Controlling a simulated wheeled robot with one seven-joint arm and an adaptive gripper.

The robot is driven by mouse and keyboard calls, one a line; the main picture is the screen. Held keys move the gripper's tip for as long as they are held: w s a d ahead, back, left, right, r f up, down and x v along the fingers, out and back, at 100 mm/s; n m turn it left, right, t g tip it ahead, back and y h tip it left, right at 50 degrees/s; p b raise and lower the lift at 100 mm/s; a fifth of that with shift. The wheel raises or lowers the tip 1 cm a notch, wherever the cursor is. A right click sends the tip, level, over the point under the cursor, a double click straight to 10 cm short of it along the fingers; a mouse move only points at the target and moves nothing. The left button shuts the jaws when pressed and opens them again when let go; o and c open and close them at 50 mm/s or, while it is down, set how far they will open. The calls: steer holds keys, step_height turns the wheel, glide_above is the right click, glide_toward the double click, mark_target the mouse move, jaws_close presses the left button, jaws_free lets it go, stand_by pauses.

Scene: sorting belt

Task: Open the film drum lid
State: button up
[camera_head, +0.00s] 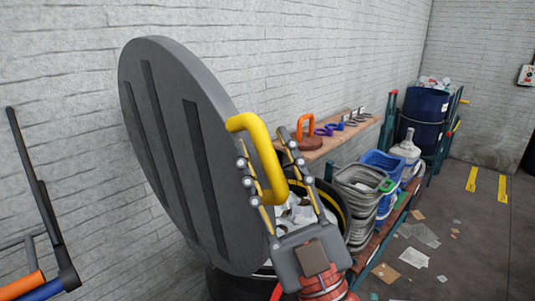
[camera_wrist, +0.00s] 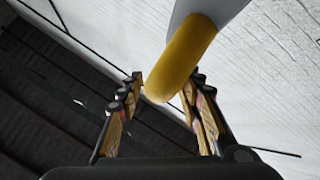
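The large dark grey round lid (camera_head: 165,150) stands steeply tilted, raised off the film drum (camera_head: 235,286), in the head view. Its yellow loop handle (camera_head: 262,150) faces right; it also shows in the wrist view (camera_wrist: 182,58). My gripper (camera_head: 264,142) has its fingers spread on either side of the handle. In the wrist view, gaps show between the handle and the fingers (camera_wrist: 163,92), so the gripper looks open around it. The drum's mouth is uncovered on the right, with crumpled whitish film (camera_head: 292,213) inside. The lid hides much of the drum.
A wooden shelf (camera_head: 335,142) along the brick wall holds an orange-handled item (camera_head: 306,128) and several rings. Grey stacked bins (camera_head: 357,200), a blue bin (camera_head: 383,163) and a blue barrel (camera_head: 424,112) stand to the right. Scraps litter the floor at the right.

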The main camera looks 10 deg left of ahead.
steer(key=shift+f, duration=0.1)
steer(key=v, duration=1.2)
steer(key=shift+w, duration=0.1)
steer(key=w+d+f+m+g+h, duration=0.4)
steer(key=w+d+f+m+h, duration=0.4)
steer(key=w+f+h, duration=0.55)
steer(key=s+d+f+m+g+h, duration=0.5)
steer(key=s+d+f+g, duration=0.6)
steer(key=s+f, duration=0.3)
step_height(320, 180, up, 8)
steer(key=p, duration=0.7)
steer(key=shift+s+a+r, duration=0.15)
steer(key=shift+s, duration=0.25)
